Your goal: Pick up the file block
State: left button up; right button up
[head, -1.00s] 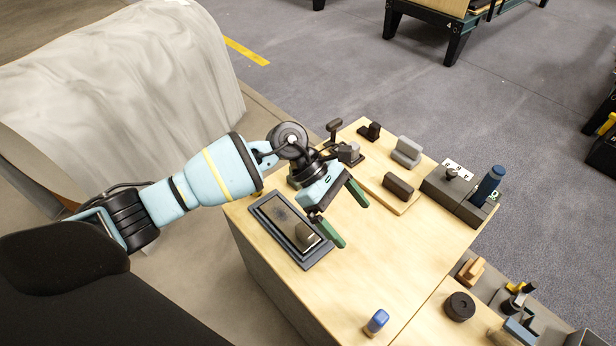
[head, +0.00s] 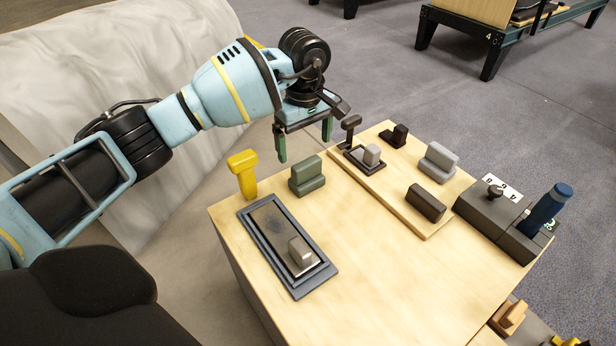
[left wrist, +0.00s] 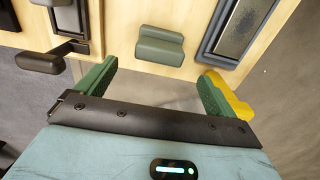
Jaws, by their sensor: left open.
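No label tells which block is the file block. A green stepped block (head: 307,175) stands on the wooden table near its back-left edge, and it also shows in the left wrist view (left wrist: 160,45), ahead of the fingers. My left gripper (head: 305,140) is open and empty, with green fingers pointing down just behind the green block. In the left wrist view the left gripper (left wrist: 158,72) has that block lined up between its fingertips, apart from them. Other blocks are a light grey one (head: 439,162) and a dark brown one (head: 426,202) on a board. My right gripper is out of view.
A yellow upright tool (head: 243,174) stands left of the green block; in the left wrist view it shows beside the right finger. A dark-framed tray (head: 318,285) holds a small grey block. A black-topped post (head: 350,128) stands right of the gripper. The front tabletop is clear.

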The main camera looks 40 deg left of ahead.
aim_at(307, 162)
pick_arm(q)
notch_tip(307, 162, down, 2)
jog(key=shift+d+f+b, duration=0.15)
jog(key=shift+f+b, duration=0.25)
notch_tip(307, 162, down, 4)
jog(key=shift+d+r+b, duration=0.15)
jog(key=shift+r+b, duration=0.05)
jog(key=shift+b, duration=0.6)
jog(key=shift+f, duration=0.4)
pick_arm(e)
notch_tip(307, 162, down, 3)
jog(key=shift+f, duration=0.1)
pick_arm(q)
jog(key=shift+r, duration=0.1)
jog(key=shift+c, duration=0.2)
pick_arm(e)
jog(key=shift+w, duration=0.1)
pick_arm(q)
jog(key=shift+c, duration=1.1)
jog(key=c, duration=0.9)
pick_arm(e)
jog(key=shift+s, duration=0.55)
